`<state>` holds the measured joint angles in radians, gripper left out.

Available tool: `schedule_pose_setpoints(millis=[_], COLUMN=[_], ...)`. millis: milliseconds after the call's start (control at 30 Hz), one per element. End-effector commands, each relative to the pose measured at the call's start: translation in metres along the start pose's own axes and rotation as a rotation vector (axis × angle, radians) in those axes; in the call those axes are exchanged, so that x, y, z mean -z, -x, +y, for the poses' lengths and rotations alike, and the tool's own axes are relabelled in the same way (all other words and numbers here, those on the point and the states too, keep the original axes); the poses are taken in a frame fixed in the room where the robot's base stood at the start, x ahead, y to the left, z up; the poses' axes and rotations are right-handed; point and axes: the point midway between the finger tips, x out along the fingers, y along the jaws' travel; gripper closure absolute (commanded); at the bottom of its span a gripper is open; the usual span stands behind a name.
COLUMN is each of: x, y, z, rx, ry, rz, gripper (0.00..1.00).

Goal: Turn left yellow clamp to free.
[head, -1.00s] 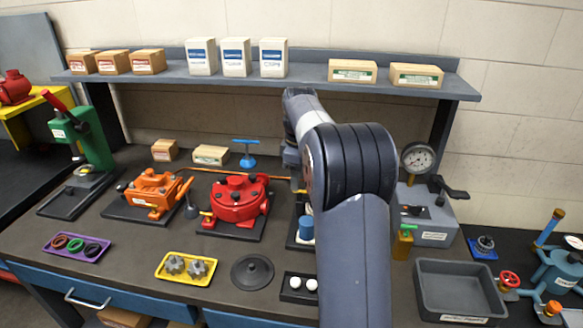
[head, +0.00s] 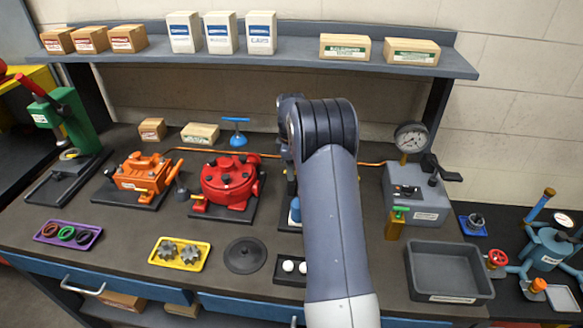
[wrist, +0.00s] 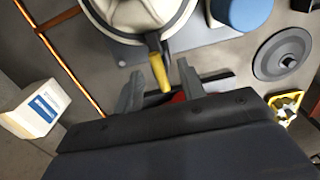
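In the wrist view, a yellow clamp handle (wrist: 160,73) on a dark pivot sticks out from the edge of a round cream-coloured housing (wrist: 140,14). My gripper (wrist: 159,90) is open, with one finger on each side of the yellow handle's end. I see a gap on both sides and cannot tell whether either finger touches it. In the head view my arm hides most of this housing and my gripper. A blue cylinder (head: 295,209) beside the housing shows at the arm's left edge, and also in the wrist view (wrist: 241,10).
A red pump (head: 229,180) and an orange pump (head: 137,174) stand left of my arm. A gauge unit (head: 417,196) and an empty grey tray (head: 448,268) are on the right. A copper pipe (head: 370,163) runs behind. A shelf (head: 290,60) with boxes spans the back.

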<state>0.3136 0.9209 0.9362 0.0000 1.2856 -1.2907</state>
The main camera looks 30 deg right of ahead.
Motion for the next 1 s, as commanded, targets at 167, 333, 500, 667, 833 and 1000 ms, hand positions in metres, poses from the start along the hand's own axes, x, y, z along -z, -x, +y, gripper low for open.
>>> schedule_pose_setpoints(millis=[167,333,500,667,833,1000], x=[0.0001,0.0001,0.0001,0.0001,0.0001,0.0001], y=[-0.0094,-0.0105,-0.0103,-0.0101,-0.01,-0.0099], z=[0.0,0.0001,0.0,0.0,0.0,0.0], rx=[-0.001,-0.002,-0.001,-0.001,-0.001,-0.001], ry=[0.0,0.0,0.0,0.0,0.0,-0.001], rz=[0.0,0.0,0.0,0.0,0.0,0.0], gripper=[0.62,0.62,0.69,0.82,0.96,1.0])
